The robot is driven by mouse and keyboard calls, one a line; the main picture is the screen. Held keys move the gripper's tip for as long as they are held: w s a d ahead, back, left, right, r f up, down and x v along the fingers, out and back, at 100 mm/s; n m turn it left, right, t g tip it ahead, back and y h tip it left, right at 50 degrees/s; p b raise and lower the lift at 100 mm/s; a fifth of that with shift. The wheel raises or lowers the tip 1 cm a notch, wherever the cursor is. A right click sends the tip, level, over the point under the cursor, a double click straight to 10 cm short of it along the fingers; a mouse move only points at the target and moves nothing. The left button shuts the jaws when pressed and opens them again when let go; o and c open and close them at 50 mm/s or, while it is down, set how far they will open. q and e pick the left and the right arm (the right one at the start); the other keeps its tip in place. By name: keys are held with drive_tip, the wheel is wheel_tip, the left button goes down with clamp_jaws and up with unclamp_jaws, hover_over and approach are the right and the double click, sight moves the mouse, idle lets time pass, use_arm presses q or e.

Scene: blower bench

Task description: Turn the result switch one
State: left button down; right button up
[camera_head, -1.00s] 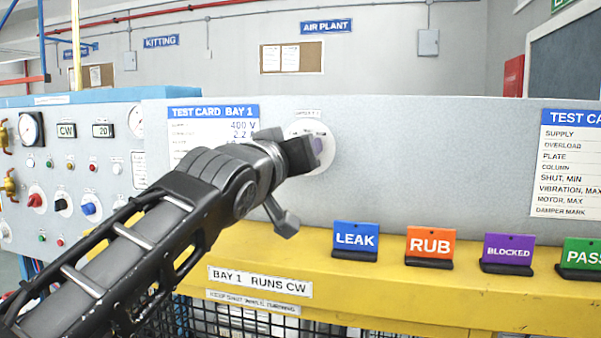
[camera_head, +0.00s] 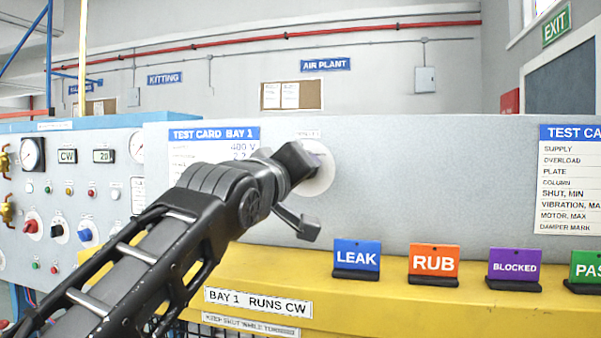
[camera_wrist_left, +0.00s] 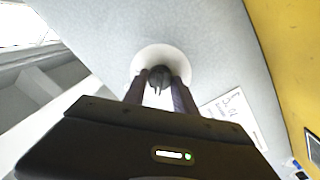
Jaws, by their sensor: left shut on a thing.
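The result switch is a knob on a round white plate (camera_head: 323,178) on the grey panel, just right of the Bay 1 test card. My left gripper (camera_head: 311,160) is at this plate and hides most of the knob in the head view. In the left wrist view the dark knob (camera_wrist_left: 160,74) stands at the middle of the white plate (camera_wrist_left: 149,57), between the two fingers of my left gripper (camera_wrist_left: 161,88). The gripper is shut on the knob. The knob's pointer and most of its markings cannot be read. My right gripper is not in view.
A yellow ledge (camera_head: 400,297) runs below the panel. It bears a blue LEAK sign (camera_head: 356,256), an orange RUB sign (camera_head: 434,260), a purple BLOCKED sign (camera_head: 514,266) and a green PASS sign (camera_head: 587,268). A control panel with knobs and gauges (camera_head: 70,190) stands at the left.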

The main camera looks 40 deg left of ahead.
use_arm(q)
drive_tip(key=c, duration=1)
unclamp_jaws()
drive_tip(key=shift+s, duration=0.1)
drive_tip(key=b+v, duration=0.2)
drive_tip(key=v, duration=0.5)
drive_tip(key=shift+s+b, duration=0.3)
drive_tip(key=shift+d, duration=0.1)
